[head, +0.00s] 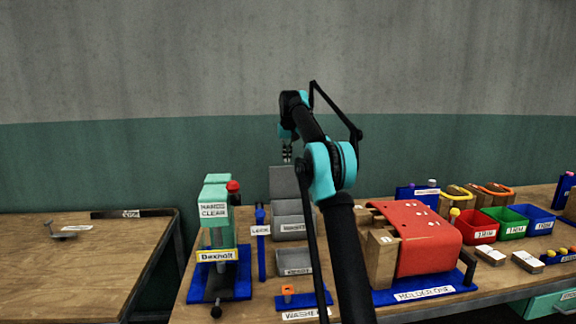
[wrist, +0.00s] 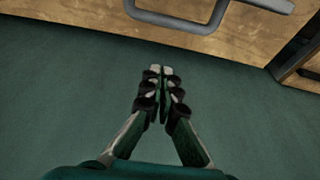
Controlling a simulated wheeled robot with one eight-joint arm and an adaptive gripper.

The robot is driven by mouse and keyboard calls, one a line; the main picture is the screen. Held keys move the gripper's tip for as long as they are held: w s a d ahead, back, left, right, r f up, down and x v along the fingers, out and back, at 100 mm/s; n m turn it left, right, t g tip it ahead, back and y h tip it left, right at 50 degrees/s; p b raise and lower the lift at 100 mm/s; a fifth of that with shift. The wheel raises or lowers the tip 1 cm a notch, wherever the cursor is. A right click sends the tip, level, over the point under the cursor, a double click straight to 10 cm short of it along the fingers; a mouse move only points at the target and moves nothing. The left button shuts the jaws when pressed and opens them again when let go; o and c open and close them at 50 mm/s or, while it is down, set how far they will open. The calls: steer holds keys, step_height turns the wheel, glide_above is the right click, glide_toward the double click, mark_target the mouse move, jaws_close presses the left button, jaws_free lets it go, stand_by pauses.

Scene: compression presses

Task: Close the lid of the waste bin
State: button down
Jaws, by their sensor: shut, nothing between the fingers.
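A grey bin (head: 290,228) stands on the table left of the arm, and I take it for the waste bin. A grey panel (head: 284,182) stands upright at its back, which looks like its lid raised open. My gripper (head: 287,153) is just above the panel's top edge in the head view; whether they touch is unclear. In the wrist view my gripper (wrist: 161,70) is shut and empty, fingertips together, over the green wall. A grey bar (wrist: 215,22) shows at the top there; I cannot tell whether it belongs to the bin. My arm hides the bin's right side.
A green press (head: 215,240) and a blue upright stand (head: 261,245) are left of the bin. A smaller grey box (head: 294,262) sits in front. A red curved holder (head: 418,238) stands right of my arm, with coloured bins (head: 508,225) beyond. Space above the table is open.

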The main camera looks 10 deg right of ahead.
mark_target(289, 180)
steer(key=shift+s+f, duration=0.65)
steer(key=shift+s, duration=0.2)
steer(key=shift+s+f, duration=0.65)
steer(key=shift+s, duration=0.15)
